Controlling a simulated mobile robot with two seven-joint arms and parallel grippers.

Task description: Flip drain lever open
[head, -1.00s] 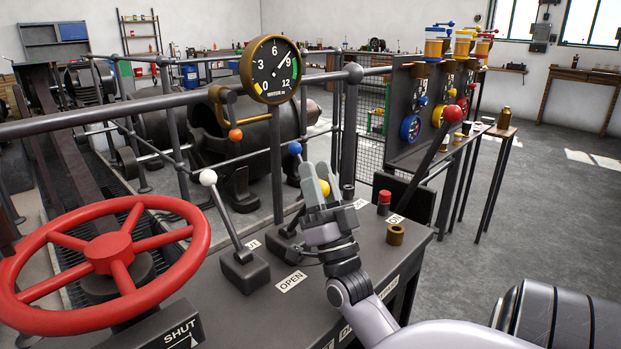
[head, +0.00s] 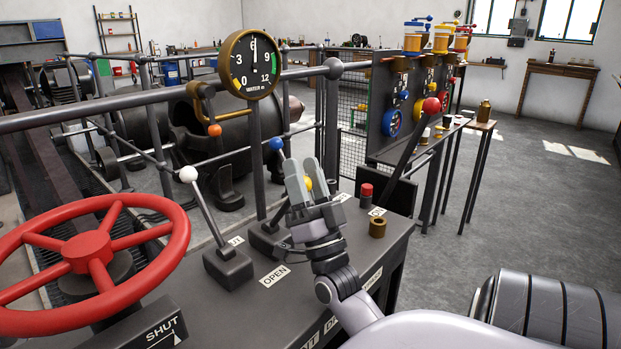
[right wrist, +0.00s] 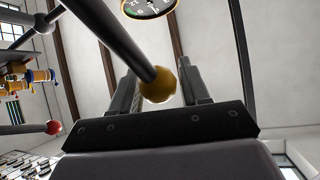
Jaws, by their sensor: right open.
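Several ball-topped levers stand on the dark console (head: 345,262): a white-knobbed one (head: 188,174), a blue-knobbed one (head: 276,144), a yellow-knobbed one (head: 309,184) and a long red-knobbed one (head: 431,105). I cannot read which one is labelled drain. My right gripper (head: 303,165) is open at the yellow knob. In the right wrist view the yellow knob (right wrist: 158,86) shows between the spread fingers (right wrist: 158,92), with its rod running to the upper left. I cannot tell whether a finger touches it. An OPEN label (head: 275,275) lies on the console. My left gripper is out of view.
A red handwheel (head: 90,252) stands at the left, beside a SHUT label (head: 162,331). A round gauge (head: 249,64) sits on a post behind the levers. A red button (head: 366,191) and a brass cup (head: 377,227) are right of my gripper. A metal railing (head: 150,103) runs behind.

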